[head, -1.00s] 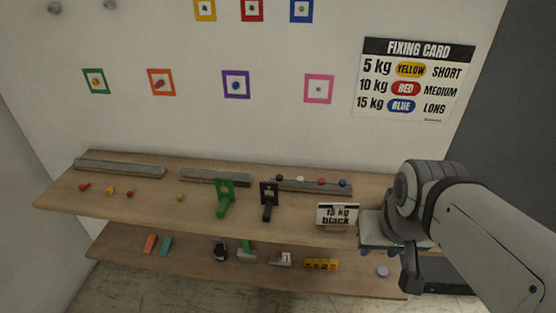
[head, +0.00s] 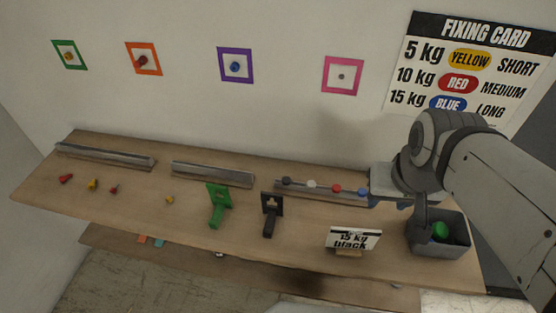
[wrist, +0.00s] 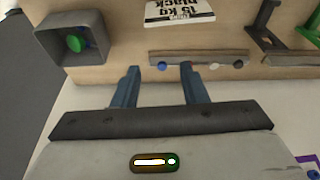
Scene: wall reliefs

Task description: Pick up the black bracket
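The black bracket (head: 270,213) stands on the upper wooden shelf, right of the green bracket (head: 217,204). In the wrist view the black bracket (wrist: 265,22) shows at the upper right, partly cut off by the top edge. My gripper (head: 391,204) is above the right part of the shelf, well to the right of the black bracket. In the wrist view my gripper (wrist: 158,80) has its two blue fingers apart, with nothing between them.
A grey bin (head: 438,250) holding a green thing is at the right. A rail with coloured knobs (head: 325,191) lies behind. Small red and yellow parts lie at left.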

